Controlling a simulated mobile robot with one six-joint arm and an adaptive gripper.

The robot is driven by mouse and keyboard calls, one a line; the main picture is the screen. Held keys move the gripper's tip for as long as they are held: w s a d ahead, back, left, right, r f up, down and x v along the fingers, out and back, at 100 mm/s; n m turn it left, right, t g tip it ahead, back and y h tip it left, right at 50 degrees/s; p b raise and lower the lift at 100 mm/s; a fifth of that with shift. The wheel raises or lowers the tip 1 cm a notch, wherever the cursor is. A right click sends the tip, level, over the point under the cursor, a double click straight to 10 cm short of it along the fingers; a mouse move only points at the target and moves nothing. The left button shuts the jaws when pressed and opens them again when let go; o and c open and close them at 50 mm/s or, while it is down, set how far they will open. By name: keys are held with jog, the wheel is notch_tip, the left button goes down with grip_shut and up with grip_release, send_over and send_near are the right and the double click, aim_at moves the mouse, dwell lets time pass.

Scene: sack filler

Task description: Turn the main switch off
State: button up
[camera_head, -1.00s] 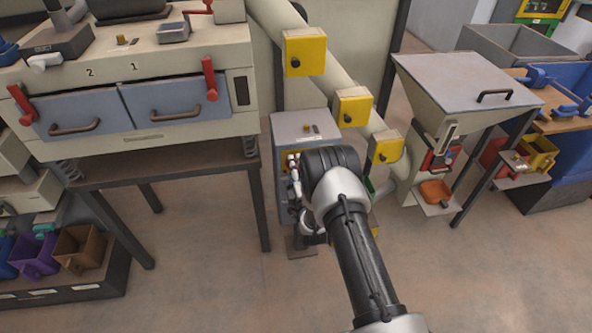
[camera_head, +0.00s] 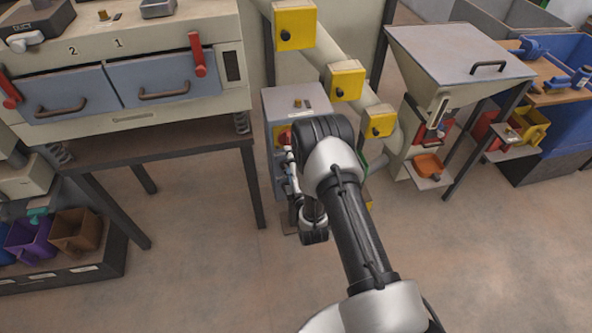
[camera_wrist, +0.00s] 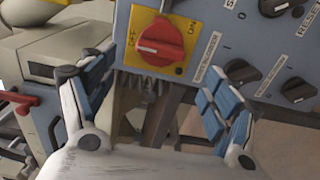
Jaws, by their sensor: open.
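The main switch (camera_wrist: 160,42) is a red rotary knob on a yellow plate marked OFF at the left and ON at the right in the wrist view. A pale mark shows on the knob's left side, near the OFF lettering. In the head view a bit of the red knob (camera_head: 284,138) shows on the front of the grey control cabinet (camera_head: 295,100), beside my arm. My gripper (camera_wrist: 158,80) is open, its blue-padded fingers apart and the knob just beyond the gap between them. I see nothing between the fingers. In the head view my arm mostly hides the gripper.
Several black knobs (camera_wrist: 299,91) sit on the panel right of the switch. A two-door oven (camera_head: 120,85) on a table stands left of the cabinet. Yellow boxes (camera_head: 344,81) on a pipe and a hopper (camera_head: 455,65) stand right. Floor in front is clear.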

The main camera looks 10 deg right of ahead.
jog(key=shift+s, duration=2.3)
